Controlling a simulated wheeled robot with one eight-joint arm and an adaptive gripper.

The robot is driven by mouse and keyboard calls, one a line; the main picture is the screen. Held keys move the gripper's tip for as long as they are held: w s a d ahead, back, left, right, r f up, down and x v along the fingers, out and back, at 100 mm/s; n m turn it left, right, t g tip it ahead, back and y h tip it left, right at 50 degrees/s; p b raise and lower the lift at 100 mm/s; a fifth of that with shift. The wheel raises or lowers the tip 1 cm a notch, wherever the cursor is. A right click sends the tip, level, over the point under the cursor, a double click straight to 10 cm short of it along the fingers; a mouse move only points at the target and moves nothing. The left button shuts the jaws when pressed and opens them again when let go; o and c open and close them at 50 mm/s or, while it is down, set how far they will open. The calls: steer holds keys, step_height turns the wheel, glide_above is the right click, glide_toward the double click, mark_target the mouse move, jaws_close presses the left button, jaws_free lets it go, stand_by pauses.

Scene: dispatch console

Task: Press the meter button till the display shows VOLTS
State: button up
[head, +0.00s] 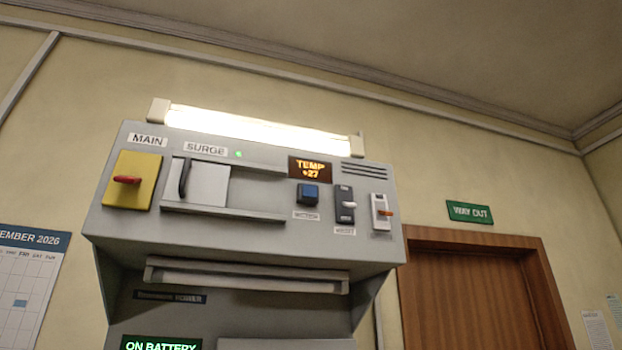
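The display (310,169) on the upper right of the grey console panel is lit orange and reads TEMP +27. The meter button (308,194), a blue square push button in a dark housing, sits just below the display. A small label (306,216) under the button is too blurred to read surely. My gripper is not in this head view, so where it is relative to the button is not shown.
The grey console (240,240) also carries a red handle on a yellow plate (128,182), a sliding cover (203,184), a black switch (345,204) and a white switch (381,212). A rail (245,276) juts out below. A wooden door (470,290) stands to the right.

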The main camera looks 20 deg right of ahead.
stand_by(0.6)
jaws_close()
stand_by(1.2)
